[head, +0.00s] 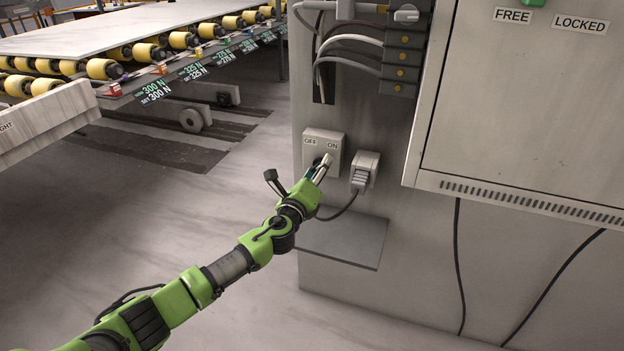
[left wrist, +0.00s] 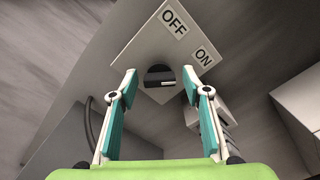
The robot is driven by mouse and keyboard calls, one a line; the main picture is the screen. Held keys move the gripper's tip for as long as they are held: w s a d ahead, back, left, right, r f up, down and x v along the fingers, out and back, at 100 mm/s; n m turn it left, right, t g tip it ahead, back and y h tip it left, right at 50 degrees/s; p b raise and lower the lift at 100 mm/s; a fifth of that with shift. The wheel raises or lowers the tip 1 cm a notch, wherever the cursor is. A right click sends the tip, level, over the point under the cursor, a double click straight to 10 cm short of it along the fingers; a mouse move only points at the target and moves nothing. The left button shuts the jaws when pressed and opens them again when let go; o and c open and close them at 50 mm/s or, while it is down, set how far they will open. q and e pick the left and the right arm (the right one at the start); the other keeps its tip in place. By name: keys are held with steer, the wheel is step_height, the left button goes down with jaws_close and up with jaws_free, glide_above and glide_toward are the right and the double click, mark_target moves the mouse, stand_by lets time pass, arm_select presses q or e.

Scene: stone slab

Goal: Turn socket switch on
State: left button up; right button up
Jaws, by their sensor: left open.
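The socket switch (head: 321,144) is a pale box on the cabinet wall, marked OFF on its left and ON on its right. In the left wrist view the switch box (left wrist: 188,50) shows its OFF and ON labels above a round dark knob (left wrist: 158,76). My left gripper (head: 324,163) is in front of the lower part of the box and hides most of the knob in the head view. In the left wrist view the open fingers (left wrist: 160,92) stand either side of the knob, with nothing held. I cannot tell whether they touch it. My right gripper is not in view.
A plug (head: 364,171) with a cable sits just right of the switch. A grey shelf (head: 345,241) juts out below. A cabinet door (head: 530,100) with FREE and LOCKED labels is at right. A roller table (head: 110,40) stands at the back left. Open floor lies left.

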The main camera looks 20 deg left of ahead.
arm_select(q)
steer(key=s, duration=1.1)
steer(key=shift+s+a, duration=0.2)
steer(key=shift+s, duration=0.15)
steer(key=shift+f, duration=0.1)
